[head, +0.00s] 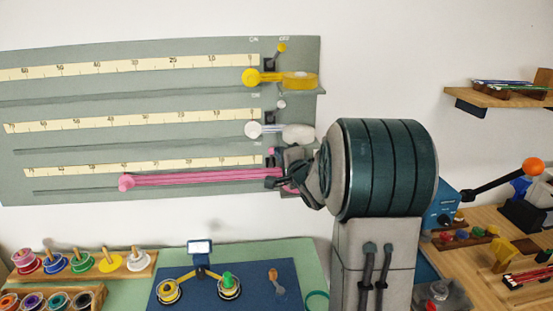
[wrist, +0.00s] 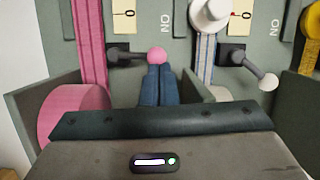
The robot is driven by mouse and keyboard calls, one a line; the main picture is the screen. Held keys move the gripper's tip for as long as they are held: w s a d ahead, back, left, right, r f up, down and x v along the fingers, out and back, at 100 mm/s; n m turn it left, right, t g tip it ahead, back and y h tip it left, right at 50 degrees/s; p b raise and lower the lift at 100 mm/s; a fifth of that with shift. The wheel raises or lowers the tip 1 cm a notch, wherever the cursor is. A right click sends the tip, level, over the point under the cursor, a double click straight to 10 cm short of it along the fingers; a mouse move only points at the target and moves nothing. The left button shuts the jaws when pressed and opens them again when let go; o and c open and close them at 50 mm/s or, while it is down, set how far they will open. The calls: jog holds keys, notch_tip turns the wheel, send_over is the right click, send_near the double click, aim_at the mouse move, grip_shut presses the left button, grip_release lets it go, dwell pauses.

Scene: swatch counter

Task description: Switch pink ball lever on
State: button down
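The pink ball (wrist: 157,57) sits at the end of a short dark lever arm on a black mount (wrist: 118,54) in the wrist view. In the head view the small pink ball (head: 271,151) shows just left of my gripper (head: 275,178), at the right end of the lowest row. My wrist hides the OFF side there.
The yellow ball (head: 281,48) is at the top row, leaning toward OFF. A pink ribbon (head: 200,178) stretches along the lowest row of the grey panel (head: 120,110). Ribbon spools (head: 138,262) stand below.

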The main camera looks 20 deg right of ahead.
jog(key=shift+w+a+r+b, duration=0.15)
jog(key=shift+w+a, duration=0.05)
jog(key=shift+a, duration=0.4)
jog(key=shift+w+a+r+b, duration=0.15)
jog(key=shift+a, duration=0.4)
jog(key=shift+s, duration=0.15)
jog(key=s+b, duration=0.2)
jog(key=s, duration=1.1)
jog(key=shift+s+d, duration=0.3)
jog(key=shift+d, duration=0.15)
jog(key=s+a+f+n+g, duration=0.4)
jog(key=s+n+g, duration=0.1)
jog(key=s, duration=0.2)
jog(key=s+a+f+n+g, duration=0.3)
jog(key=s+n, duration=0.3)
jog(key=s, duration=0.2)
jog(key=s+a+f+n+g+h, duration=0.1)
jog(key=s+a+f+n+g, duration=0.3)
jog(key=s+a+n+g, duration=0.1)
jog(key=shift+s+a+f+g, duration=0.35)
jog(key=shift+s+g, duration=0.45)
jog(key=shift+s, duration=0.45)
